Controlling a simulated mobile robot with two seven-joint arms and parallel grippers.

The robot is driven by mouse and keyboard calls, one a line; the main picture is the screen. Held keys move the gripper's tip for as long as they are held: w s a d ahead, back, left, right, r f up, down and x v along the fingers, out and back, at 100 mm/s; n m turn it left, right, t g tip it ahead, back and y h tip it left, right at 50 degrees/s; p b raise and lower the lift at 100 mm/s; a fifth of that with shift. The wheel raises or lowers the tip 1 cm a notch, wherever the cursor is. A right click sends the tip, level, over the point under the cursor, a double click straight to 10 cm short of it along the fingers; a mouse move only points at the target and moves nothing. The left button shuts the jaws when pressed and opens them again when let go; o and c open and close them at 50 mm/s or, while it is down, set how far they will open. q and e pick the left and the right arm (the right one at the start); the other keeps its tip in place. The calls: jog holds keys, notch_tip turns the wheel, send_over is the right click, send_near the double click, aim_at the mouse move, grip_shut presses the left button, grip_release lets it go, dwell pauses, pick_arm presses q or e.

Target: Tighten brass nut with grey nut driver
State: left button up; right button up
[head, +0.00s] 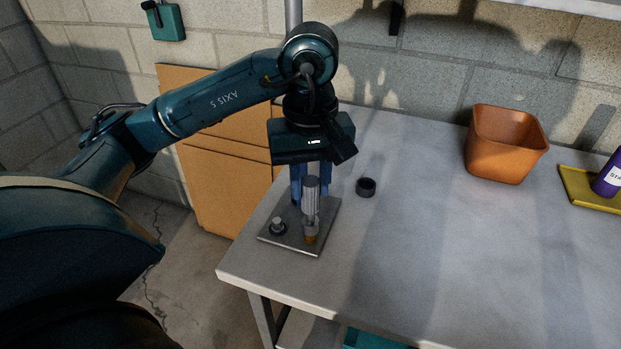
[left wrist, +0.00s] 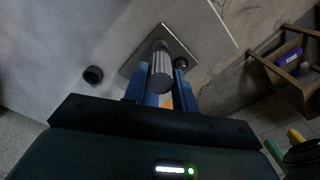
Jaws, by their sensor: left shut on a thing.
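The grey nut driver (head: 311,200) stands upright over the metal plate (head: 325,222) near the table's left edge. Its lower end is at the brass nut (head: 310,239), which shows just below it. My left gripper (head: 302,192), with blue fingers pointing down, is shut on the nut driver's ribbed handle. In the left wrist view the handle (left wrist: 162,72) is between the fingers. Whether the driver is seated fully around the nut cannot be told. A second stud with a dark base (head: 278,227) stands on the plate's left side. My right gripper is not in view.
A black ring-like cup (head: 366,187) stands on the table right of the plate. An orange bin (head: 505,145) stands at the back, and a yellow tray (head: 580,188) with a purple bottle (head: 609,176) lies at the far right. The table's middle (head: 450,240) is clear.

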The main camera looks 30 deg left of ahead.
pick_arm(q)
jog(key=n, duration=0.6)
jog(key=shift+f, duration=0.15)
jog(key=shift+f+b, duration=0.9)
jog(key=shift+b, duration=0.2)
